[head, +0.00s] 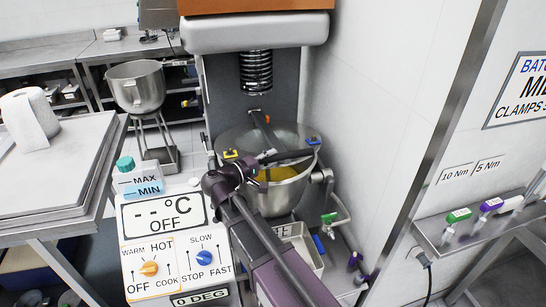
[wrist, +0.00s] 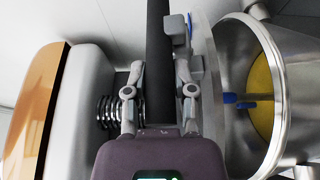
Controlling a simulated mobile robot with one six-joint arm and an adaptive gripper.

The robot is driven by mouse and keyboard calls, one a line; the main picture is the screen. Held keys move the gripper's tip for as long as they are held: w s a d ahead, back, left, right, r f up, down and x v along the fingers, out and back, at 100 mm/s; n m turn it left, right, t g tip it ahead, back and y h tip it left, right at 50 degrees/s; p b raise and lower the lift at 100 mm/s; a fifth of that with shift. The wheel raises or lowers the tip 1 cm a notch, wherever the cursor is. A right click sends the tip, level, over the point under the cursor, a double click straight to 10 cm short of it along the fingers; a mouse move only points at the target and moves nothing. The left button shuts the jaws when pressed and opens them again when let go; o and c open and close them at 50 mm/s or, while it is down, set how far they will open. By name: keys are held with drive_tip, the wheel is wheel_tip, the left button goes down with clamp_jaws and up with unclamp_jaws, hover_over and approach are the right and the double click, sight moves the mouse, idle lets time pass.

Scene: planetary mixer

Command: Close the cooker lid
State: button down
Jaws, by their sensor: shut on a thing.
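The cooker lid is a grey disc (head: 236,139) at the mixer bowl (head: 272,196) in the head view. In the wrist view the lid (wrist: 210,95) shows nearly edge-on, tilted up from the open bowl (wrist: 290,100), with a gap between them. Yellow contents show in the bowl. My gripper (head: 266,157) is over the bowl, partly hidden by my arm. In the wrist view my gripper (wrist: 158,70) has its fingers on both sides of a dark bar (wrist: 158,35), which looks like the lid's handle. The exact finger contact is hard to see.
The mixer head (head: 255,33) with its black spring (head: 255,72) stands above the bowl. A control panel (head: 172,250) is in front at left. A wall is close on the right, with a shelf of coloured tools (head: 478,215). A steel table (head: 60,165) stands left.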

drive_tip(key=shift+s+f+b, duration=0.1)
drive_tip(key=shift+f+b, duration=0.9)
drive_tip(key=shift+f, duration=0.45)
drive_tip(key=shift+c, duration=2.2)
unclamp_jaws()
drive_tip(key=shift+d, duration=0.1)
drive_tip(key=shift+s, duration=0.1)
drive_tip(key=shift+s, duration=0.15)
drive_tip(key=v, duration=1.1)
drive_tip(key=shift+s+a, duration=0.2)
drive_tip(key=shift+a, duration=0.2)
drive_tip(key=shift+c, duration=0.2)
